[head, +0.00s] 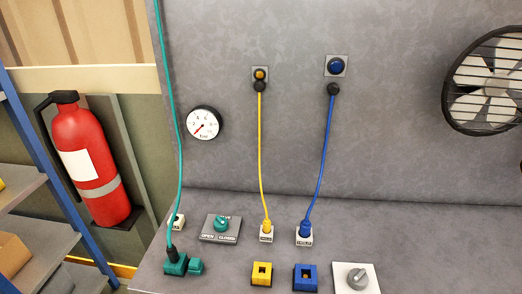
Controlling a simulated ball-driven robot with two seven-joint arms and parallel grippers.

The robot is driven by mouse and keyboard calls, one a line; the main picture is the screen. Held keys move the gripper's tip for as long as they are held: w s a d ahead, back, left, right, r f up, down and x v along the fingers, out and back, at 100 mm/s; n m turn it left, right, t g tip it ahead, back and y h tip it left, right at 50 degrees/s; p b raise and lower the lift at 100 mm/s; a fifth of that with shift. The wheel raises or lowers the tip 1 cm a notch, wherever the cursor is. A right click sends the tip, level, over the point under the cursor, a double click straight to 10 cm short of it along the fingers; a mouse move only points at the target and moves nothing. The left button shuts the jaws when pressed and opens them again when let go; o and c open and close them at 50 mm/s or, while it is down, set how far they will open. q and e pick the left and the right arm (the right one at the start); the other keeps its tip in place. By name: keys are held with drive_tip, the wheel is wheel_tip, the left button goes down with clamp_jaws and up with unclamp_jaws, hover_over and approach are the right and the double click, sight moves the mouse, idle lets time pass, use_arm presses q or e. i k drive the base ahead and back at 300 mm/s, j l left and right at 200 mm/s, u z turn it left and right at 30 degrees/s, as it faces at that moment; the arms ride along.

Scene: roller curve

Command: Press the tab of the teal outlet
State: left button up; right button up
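The teal outlet (175,265) is a small teal block at the lower left of the bench in the head view. A smaller teal piece (196,267) sits at its right side and looks like its tab. A dark plug (172,252) stands in the top of the outlet, and a teal hose (181,150) runs from it up past the top edge of the view. Neither of my grippers shows in this view.
Behind the outlet are a white holder (178,221) and a plate with a teal knob (221,224). Yellow (262,274) and blue (306,277) blocks and a grey dial (357,277) stand to the right. A red extinguisher (90,160) hangs at left.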

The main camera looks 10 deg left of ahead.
sight(195, 263)
drive_tip(key=u, duration=1.1)
